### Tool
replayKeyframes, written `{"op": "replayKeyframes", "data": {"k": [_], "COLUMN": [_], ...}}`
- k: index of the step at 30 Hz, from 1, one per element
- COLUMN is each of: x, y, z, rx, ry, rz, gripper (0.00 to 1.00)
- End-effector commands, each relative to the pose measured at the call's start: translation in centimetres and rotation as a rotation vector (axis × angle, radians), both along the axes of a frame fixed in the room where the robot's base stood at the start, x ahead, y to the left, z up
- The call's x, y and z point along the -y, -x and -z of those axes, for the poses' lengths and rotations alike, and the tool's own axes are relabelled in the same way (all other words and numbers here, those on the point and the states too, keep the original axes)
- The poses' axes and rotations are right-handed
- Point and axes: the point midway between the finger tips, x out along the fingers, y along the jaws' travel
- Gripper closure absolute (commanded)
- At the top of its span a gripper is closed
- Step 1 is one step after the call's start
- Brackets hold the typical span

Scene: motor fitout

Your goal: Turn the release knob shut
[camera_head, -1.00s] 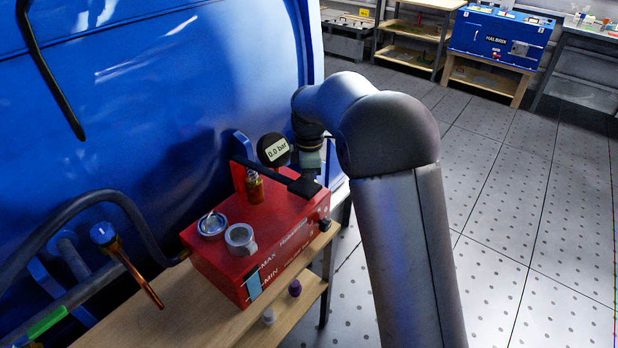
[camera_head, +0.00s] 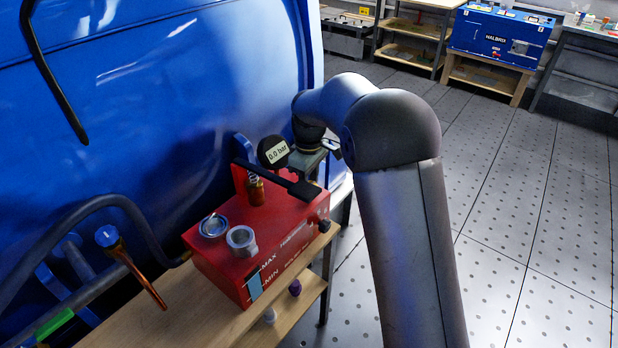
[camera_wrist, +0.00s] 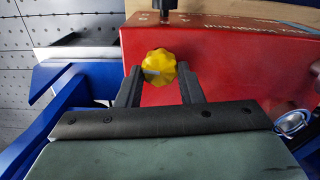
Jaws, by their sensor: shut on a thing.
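The release knob (camera_wrist: 160,66) is yellow and lobed, with a pale mark on its face, on the side of the red pump unit (camera_wrist: 220,50). In the wrist view, the two dark fingers of my gripper (camera_wrist: 159,80) are shut on it, one on each side. In the head view, my gripper (camera_head: 306,160) is at the far end of the red pump unit (camera_head: 218,268), behind the gauge (camera_head: 273,151), which reads 0.0 bar. The knob and fingertips are hidden there.
A black lever (camera_head: 285,183) lies across the top of the pump, close to my gripper. The pump stands on a wooden bench (camera_head: 190,310) beside a large blue housing (camera_head: 150,100). Open floor (camera_head: 510,210) is to the right.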

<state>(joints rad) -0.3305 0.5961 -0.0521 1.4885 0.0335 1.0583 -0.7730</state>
Motion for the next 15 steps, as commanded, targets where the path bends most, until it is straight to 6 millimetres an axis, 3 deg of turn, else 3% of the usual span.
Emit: {"op": "replayKeyframes", "data": {"k": [15], "x": [0.08], "y": [-0.12], "z": [-0.13], "rx": [0.001], "ry": [-0.001], "rz": [0.491], "gripper": [0.89]}}
